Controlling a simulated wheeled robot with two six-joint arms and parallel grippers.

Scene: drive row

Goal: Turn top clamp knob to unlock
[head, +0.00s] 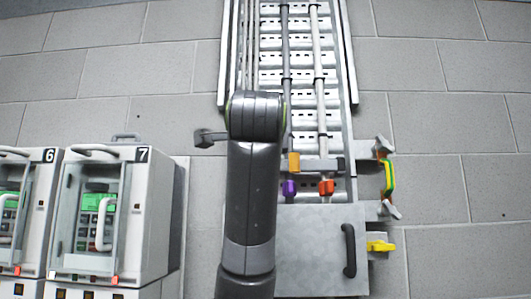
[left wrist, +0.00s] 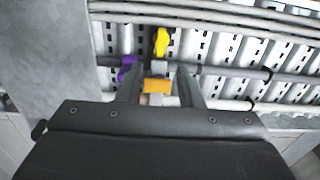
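My arm (head: 250,190) rises through the middle of the head view and hides part of the cable tray; its gripper is hidden there. In the left wrist view, my left gripper (left wrist: 159,85) is open, its two fingers parted. An orange knob-like piece (left wrist: 157,86) shows between them; I cannot tell whether they touch it. The orange piece (head: 293,162) also shows in the head view. A grey winged knob (head: 382,147) sits at the tray's right edge, with a second one (head: 389,210) below. I cannot tell which is the top clamp knob. My right gripper is not in view.
Purple (head: 289,188) and red (head: 327,187) pieces sit on the cables. A metal cover (head: 315,240) with a black handle (head: 349,250) is below. A yellow piece (head: 380,246) juts right. Drive units (head: 125,225) stand left. The right wall is clear.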

